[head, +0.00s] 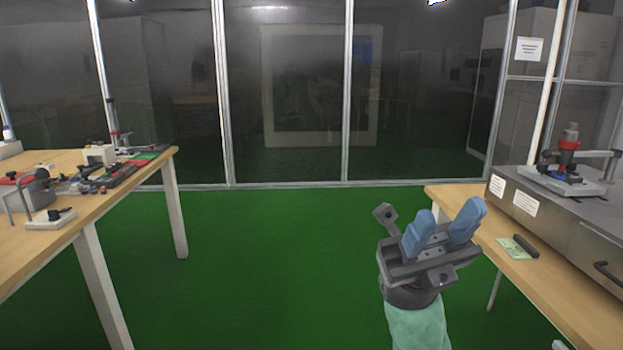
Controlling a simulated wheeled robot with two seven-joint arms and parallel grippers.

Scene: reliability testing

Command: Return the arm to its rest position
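My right gripper (443,229) shows at the lower right of the head view. Its blue fingers are spread apart, with nothing between them. It is raised, pointing up and away, with the green sleeve of my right arm (418,325) below it. In the picture it overlaps the left edge of the right-hand table; whether it touches the table cannot be told, but it looks held in front of it. My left gripper and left arm are not in view.
A wooden table (545,285) at right carries a grey metal box (585,232) with a red-collared device (568,160) on top, and a dark marker-like object (525,246). A left table (35,250) holds several tools. Green floor (270,265) between is clear, up to a glass wall (285,90).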

